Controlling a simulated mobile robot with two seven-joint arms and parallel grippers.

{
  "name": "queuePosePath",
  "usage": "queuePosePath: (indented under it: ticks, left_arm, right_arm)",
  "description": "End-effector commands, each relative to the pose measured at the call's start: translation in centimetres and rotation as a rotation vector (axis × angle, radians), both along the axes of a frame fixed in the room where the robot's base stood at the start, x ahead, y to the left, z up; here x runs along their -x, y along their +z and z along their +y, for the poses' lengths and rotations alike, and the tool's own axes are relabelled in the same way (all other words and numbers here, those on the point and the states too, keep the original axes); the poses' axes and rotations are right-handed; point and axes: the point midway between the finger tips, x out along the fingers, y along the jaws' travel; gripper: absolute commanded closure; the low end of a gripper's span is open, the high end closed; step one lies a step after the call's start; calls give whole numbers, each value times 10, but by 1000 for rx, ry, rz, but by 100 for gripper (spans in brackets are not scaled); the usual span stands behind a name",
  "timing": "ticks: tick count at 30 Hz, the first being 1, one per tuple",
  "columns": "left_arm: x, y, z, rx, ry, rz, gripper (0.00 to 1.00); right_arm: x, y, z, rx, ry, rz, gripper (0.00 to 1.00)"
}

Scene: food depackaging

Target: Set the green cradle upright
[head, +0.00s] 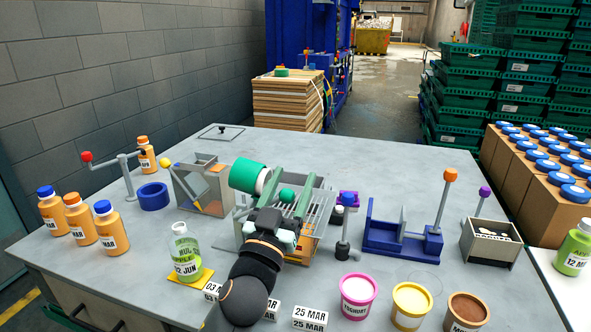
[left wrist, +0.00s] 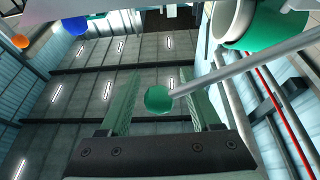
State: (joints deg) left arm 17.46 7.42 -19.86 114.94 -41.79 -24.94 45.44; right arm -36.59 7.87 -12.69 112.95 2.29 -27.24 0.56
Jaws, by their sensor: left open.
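The green cradle's parts are mostly hidden behind my left arm in the head view. A green knob (head: 287,195) shows between the fingers of my left gripper (head: 293,183). In the left wrist view the green knob (left wrist: 159,98) sits on a grey rod (left wrist: 245,70) slanting up to the right, between the two green fingers of the gripper (left wrist: 160,88). The fingers are open, with gaps beside the knob.
A wire rack (head: 318,208) stands close behind the gripper. A blue stand with an orange-knobbed lever (head: 405,240) is to the right. A green-labelled bottle (head: 186,254) stands front left on a yellow mat (head: 205,277). Tubs and date cards line the front edge. The table's back is mostly clear.

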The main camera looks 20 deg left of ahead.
Motion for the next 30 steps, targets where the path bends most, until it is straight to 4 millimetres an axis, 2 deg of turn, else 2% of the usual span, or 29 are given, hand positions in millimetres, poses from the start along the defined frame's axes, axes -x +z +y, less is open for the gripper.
queuePosePath:
  ticks: [11,28,30]
  left_arm:
    - [1,1,-1,-1,0,1,36]
    - [1,1,-1,0,1,1,98]
    - [1,1,-1,0,1,1,100]
  right_arm:
    - [7,-4,0,0,-1,15,1]
    - [7,-4,2,-3,2,16,1]
    - [7,-4,2,-3,2,16,1]
